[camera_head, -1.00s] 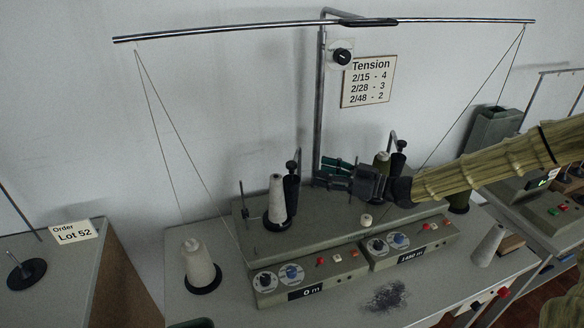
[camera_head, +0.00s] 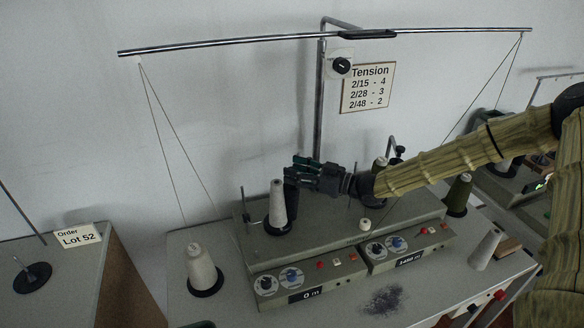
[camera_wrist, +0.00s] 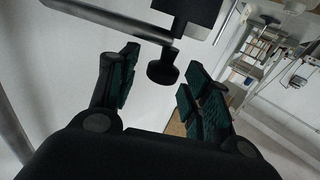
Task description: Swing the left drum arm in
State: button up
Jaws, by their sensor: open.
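The left drum arm's black drum (camera_head: 291,196) stands just right of the white yarn cone (camera_head: 277,208) on the left winding unit. In the head view its top knob is hidden behind my gripper (camera_head: 299,168). My gripper is open, with dark fingers and green pads, at the height of the drum's top. In the wrist view a black knob (camera_wrist: 162,70) on a short stem shows in the gap between the two fingers (camera_wrist: 160,82). A black block (camera_wrist: 186,14) and a grey metal bar (camera_wrist: 105,18) lie beyond it. I cannot tell whether either finger touches the knob.
The grey winder (camera_head: 255,253) carries dials and counters reading 0 m and 1480 m. A vertical post (camera_head: 318,105) rises behind my gripper. Thin yarns run down from the overhead bar (camera_head: 220,44). A white cone (camera_head: 200,268) stands front left. A green cone (camera_head: 458,192) stands at right.

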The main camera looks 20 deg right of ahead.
jog(key=shift+w+a, duration=0.45)
jog(key=shift+a, duration=0.1)
jog(key=shift+c, duration=0.5)
grip_shut()
